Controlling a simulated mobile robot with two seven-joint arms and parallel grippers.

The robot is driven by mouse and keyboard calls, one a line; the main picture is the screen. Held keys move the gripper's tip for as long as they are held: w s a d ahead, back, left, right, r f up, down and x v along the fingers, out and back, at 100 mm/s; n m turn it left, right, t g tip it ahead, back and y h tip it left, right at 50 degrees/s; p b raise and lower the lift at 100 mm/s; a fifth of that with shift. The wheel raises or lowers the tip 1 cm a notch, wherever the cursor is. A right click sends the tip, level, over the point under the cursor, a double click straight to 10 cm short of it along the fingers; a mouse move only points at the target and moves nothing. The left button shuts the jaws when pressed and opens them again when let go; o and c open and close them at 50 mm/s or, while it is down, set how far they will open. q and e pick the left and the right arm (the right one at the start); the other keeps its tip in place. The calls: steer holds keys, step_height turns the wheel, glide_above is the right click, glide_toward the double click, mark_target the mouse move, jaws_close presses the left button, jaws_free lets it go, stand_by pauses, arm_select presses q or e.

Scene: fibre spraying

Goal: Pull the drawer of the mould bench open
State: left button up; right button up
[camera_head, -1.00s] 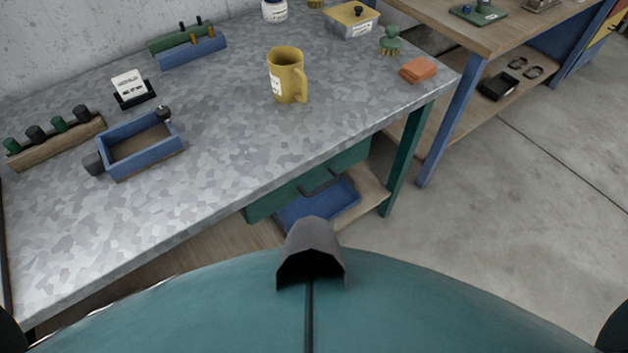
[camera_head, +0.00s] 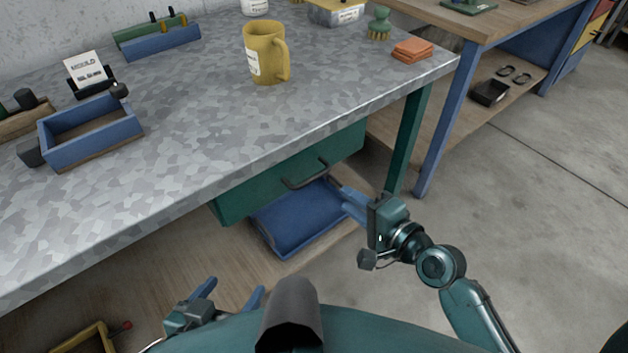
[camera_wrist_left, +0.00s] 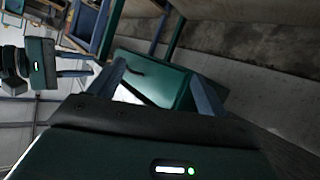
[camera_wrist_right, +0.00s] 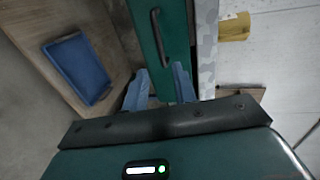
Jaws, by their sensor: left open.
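The green drawer (camera_head: 262,187) sits under the front edge of the grey-topped mould bench (camera_head: 190,140). Its dark bar handle (camera_head: 306,177) is on the drawer front, and no gap shows around that front. My right gripper (camera_head: 342,197) is open just right of the handle. In the right wrist view, the handle (camera_wrist_right: 158,38) lies ahead of the open fingers (camera_wrist_right: 160,88), with nothing between them. My left gripper (camera_head: 230,290) is open and empty, low in front of the bench. In the left wrist view its fingers (camera_wrist_left: 158,90) are wide apart, with the green drawer front beyond.
A blue tray (camera_head: 295,225) lies on the lower shelf below the drawer. A green bench leg (camera_head: 408,140) stands right of the handle. A yellow mug (camera_head: 265,55) and a blue open box (camera_head: 92,132) stand on the top. The floor at right is clear.

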mark_target(315, 175)
steer(key=b+x, duration=0.1)
steer(key=x, duration=1.1)
steer(key=shift+c, duration=0.6)
jaws_close()
